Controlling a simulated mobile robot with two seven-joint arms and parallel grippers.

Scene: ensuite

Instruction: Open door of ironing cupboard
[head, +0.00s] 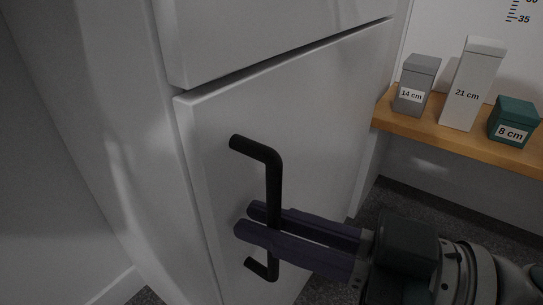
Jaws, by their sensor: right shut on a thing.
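The white cupboard door (310,120) fills the middle of the head view. Its left edge stands slightly proud of the cabinet, with a dark gap along its top under the upper panel (270,35). A black bar handle (274,180) is fixed upright near the door's left side. My right gripper (247,222) comes in from the lower right. Its two purple fingers are shut on the lower part of the handle's bar, one finger on each side. The door's lower part is partly hidden by the gripper. My left gripper is not in view.
A wooden shelf (455,133) on the right holds a grey 14 cm box (416,78), a white 21 cm box (472,75) and a teal 8 cm box (515,112). A pale wall (60,150) stands at the left. Dark carpet (400,200) shows below the shelf.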

